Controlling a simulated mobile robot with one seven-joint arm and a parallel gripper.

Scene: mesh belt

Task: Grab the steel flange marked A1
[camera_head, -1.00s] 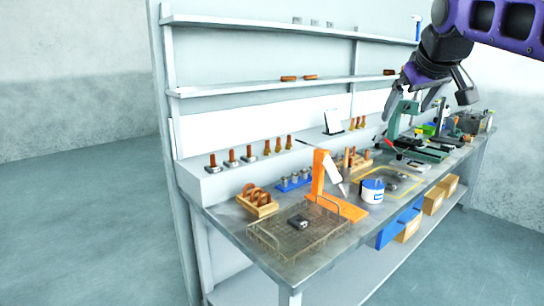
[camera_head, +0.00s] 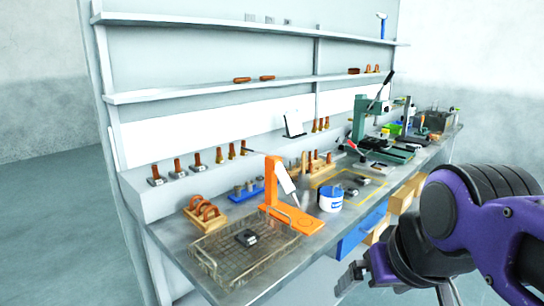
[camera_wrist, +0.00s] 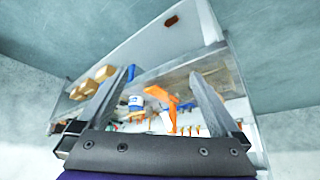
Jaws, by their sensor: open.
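No marking A1 is readable in any view, so I cannot tell which part is the steel flange. A small dark metal part (camera_head: 247,237) lies in the wire basket (camera_head: 215,262) at the bench's near left end. Small grey metal parts stand on a blue rack (camera_head: 246,191) behind the orange stand (camera_head: 274,190). More small parts lie in a yellow-outlined area (camera_head: 322,188). My gripper (camera_head: 398,284) is low at the right, in front of the bench, open and empty. In the wrist view its two fingers (camera_wrist: 162,75) are spread, with the bench beyond them.
A white and blue tub (camera_head: 331,198) stands right of the orange stand. A wooden rack (camera_head: 205,212) sits behind the basket. A green press (camera_head: 368,118) stands farther right. Blue and cardboard bins (camera_head: 402,200) hang below the bench top. The floor at left is clear.

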